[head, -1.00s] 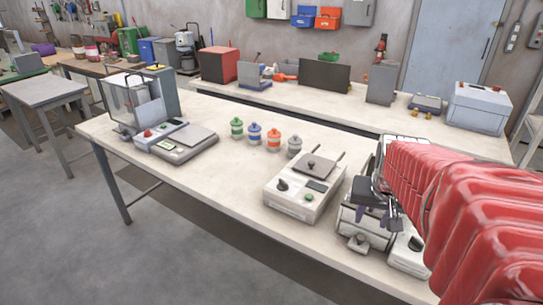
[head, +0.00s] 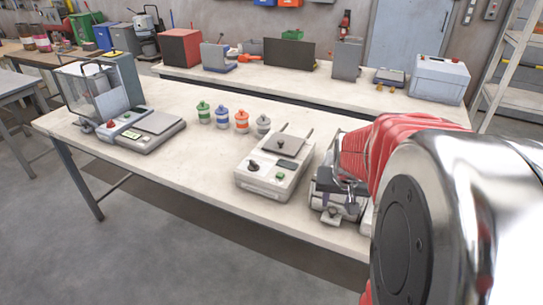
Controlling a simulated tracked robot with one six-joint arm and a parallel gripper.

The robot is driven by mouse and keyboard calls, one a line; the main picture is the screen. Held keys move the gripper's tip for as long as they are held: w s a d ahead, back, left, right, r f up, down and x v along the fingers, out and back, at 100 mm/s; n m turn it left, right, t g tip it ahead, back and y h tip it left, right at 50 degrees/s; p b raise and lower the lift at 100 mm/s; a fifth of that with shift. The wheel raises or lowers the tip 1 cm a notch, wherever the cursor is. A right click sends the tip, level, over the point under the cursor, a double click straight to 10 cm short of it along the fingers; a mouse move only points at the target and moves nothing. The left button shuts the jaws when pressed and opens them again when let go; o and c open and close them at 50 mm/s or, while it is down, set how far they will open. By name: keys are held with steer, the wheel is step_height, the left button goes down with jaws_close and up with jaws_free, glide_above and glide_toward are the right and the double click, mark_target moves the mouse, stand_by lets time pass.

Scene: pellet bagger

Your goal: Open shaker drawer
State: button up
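A machine with a rounded metal front (head: 330,200) stands at the table's front right edge in the head view; I take it to be the shaker. A small grey block (head: 331,217) juts from its front low down; I cannot tell whether it is the drawer or its handle. My red-sleeved arm hides the machine's right and back. My gripper (head: 327,181) seems to be the dark part over the machine's top front. It is small and mixed with the machine, so its fingers and any contact are unclear.
Left of the machine is a white device (head: 262,183) with a knob and tilted grey plate. Several small lidded jars (head: 222,115) stand behind it. A scale (head: 150,130) is at the left. The table front (head: 190,170) between scale and white device is clear.

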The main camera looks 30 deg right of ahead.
mark_target(332, 211)
steer(key=shift+x, duration=3.25)
steer(key=shift+c, duration=0.4)
jaws_close()
steer(key=shift+d, duration=0.15)
steer(key=shift+a, duration=0.2)
